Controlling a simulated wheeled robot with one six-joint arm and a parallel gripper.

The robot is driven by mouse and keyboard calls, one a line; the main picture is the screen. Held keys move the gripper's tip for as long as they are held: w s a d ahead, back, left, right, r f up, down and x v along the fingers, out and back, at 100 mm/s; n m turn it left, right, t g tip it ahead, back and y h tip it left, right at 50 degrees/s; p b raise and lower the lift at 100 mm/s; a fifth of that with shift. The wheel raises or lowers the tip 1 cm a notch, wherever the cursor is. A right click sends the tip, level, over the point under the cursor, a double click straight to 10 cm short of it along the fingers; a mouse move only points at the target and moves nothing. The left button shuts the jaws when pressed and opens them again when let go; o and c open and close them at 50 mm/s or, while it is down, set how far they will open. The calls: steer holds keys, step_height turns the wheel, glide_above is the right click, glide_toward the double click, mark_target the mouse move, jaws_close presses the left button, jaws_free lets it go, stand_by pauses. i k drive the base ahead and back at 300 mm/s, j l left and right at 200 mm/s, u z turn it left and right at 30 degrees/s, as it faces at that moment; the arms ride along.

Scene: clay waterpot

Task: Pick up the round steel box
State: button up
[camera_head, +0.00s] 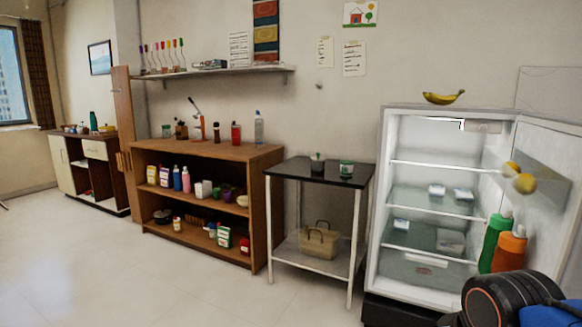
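I cannot make out a round steel box for certain. Part of my arm shows at the lower right, in front of the fridge. My gripper is not in view.
An open fridge (385,200) holds several packages, its door swung right, with a banana (443,98) on top. A wooden shelf unit (200,150) with bottles stands left of the side table. A basket (319,241) sits on the table's lower shelf. The floor (150,285) is clear in front.

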mark_target(315, 166)
steer(key=i+j, duration=1.3)
steer(key=j, duration=0.2)
steer(key=j+u, duration=0.05)
